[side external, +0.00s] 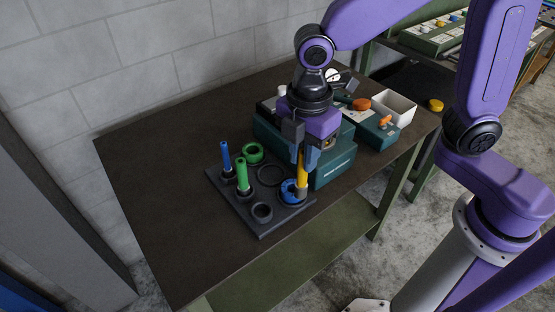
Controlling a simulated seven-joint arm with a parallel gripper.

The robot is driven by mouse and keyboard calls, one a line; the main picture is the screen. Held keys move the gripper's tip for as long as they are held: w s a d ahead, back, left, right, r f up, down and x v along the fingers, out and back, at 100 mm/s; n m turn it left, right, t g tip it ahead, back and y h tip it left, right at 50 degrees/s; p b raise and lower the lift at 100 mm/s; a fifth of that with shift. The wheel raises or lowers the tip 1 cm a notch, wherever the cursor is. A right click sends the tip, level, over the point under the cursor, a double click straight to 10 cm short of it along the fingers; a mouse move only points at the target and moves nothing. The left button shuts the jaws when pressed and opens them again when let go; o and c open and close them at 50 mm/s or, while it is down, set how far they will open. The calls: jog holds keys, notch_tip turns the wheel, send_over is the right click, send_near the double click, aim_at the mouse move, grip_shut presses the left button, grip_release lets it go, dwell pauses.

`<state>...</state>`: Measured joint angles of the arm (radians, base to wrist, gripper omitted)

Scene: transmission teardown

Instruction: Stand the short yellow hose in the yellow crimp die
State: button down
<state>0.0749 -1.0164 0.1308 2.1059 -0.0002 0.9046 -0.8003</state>
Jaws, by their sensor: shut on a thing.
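My gripper (303,158) points down over the right side of the dark die tray (246,215). It is shut on the short yellow hose (302,172), which hangs upright. The hose's lower end is beside or in front of a blue ring die (287,189); whether they touch, I cannot tell. No yellow crimp die can be made out on the tray; it may be hidden by the hose and gripper.
A blue hose (226,157) and a green hose (242,173) stand upright on the tray's left. A green ring (252,153) and a black ring (262,211) are there too. A teal case (335,166) stands close behind the gripper. The table's left is clear.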

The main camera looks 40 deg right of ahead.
jog(key=s+d+r, duration=0.2)
jog(key=s+d, duration=0.1)
jog(key=s, duration=0.1)
jog(key=w+d+r+m, duration=0.3)
jog(key=w+d+m, duration=0.3)
jog(key=w+d, duration=0.95)
jog(key=shift+w+a+f, duration=0.15)
jog(key=shift+f, duration=0.65)
jog(key=shift+w+a+f, duration=0.15)
jog(key=shift+f, duration=0.65)
jog(key=shift+w+a+f, duration=0.15)
jog(key=shift+f, duration=0.65)
jog(key=shift+f, duration=1.9)
jog(key=c, duration=0.9)
grip_release()
jog(key=shift+c, duration=0.2)
